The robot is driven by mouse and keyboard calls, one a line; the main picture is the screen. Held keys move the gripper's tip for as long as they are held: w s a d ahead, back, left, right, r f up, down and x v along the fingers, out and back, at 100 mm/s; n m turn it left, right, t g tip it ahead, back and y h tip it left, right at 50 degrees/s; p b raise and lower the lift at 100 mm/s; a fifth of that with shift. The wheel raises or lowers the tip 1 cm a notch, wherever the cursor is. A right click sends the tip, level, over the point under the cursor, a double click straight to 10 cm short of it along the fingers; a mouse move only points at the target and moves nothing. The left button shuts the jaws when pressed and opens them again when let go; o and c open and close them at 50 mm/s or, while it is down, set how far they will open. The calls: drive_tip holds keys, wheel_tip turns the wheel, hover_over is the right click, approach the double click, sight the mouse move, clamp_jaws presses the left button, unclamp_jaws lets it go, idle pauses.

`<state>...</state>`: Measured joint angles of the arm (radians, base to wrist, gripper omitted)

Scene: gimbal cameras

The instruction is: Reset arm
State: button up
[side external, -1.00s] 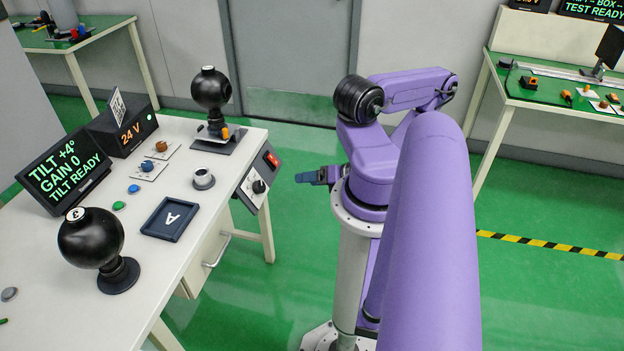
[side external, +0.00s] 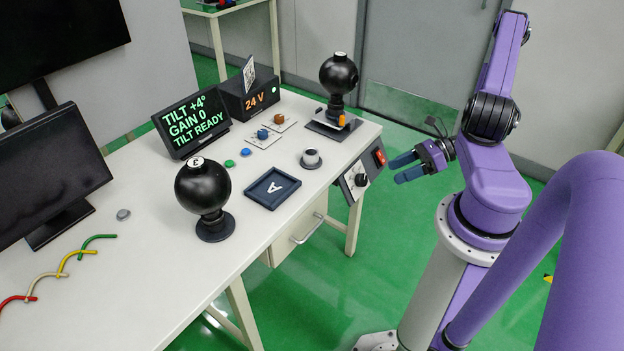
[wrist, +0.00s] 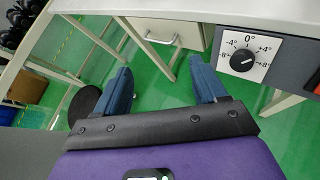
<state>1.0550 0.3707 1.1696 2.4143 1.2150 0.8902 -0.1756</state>
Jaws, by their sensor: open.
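My gripper (side external: 400,169) is open and empty. It hangs in free air just off the right end of the white workbench (side external: 130,265), beside the tilt control panel. In the wrist view its two blue fingers (wrist: 159,72) are spread apart, with green floor and the bench's drawer between and beyond them. My purple arm is bent, with its elbow raised above the base column. The tilt dial (wrist: 242,60), a black knob on a white scale, is right of the fingers in the wrist view, apart from them.
On the bench stand two black spheres on mounts, one near (side external: 203,190) and one far (side external: 338,75), a tilt display (side external: 192,117), a 24 V box (side external: 247,98), a tray marked A (side external: 272,188) and a dark monitor (side external: 45,170). A red switch (side external: 380,157) sits on the panel.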

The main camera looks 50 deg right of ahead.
drive_tip(key=w+a+r+n+g+h, duration=0.1)
drive_tip(key=a+r+n+g, duration=0.5)
drive_tip(key=n, duration=0.5)
drive_tip(key=w+a+r+n+g+h, duration=0.1)
drive_tip(key=a+r+n+g, duration=0.3)
drive_tip(key=a+n+g, duration=0.6)
drive_tip(key=s+a+r+n+t+h, duration=0.3)
drive_tip(key=s+r+n, duration=0.1)
drive_tip(key=n, duration=0.7)
drive_tip(key=s+a+r+n+t+h, duration=0.3)
drive_tip(key=r+n, duration=0.3)
drive_tip(key=n, duration=0.5)
drive_tip(key=shift+s+a+r+t, duration=0.35)
drive_tip(key=shift+a+t, duration=0.15)
drive_tip(key=shift+a, duration=0.15)
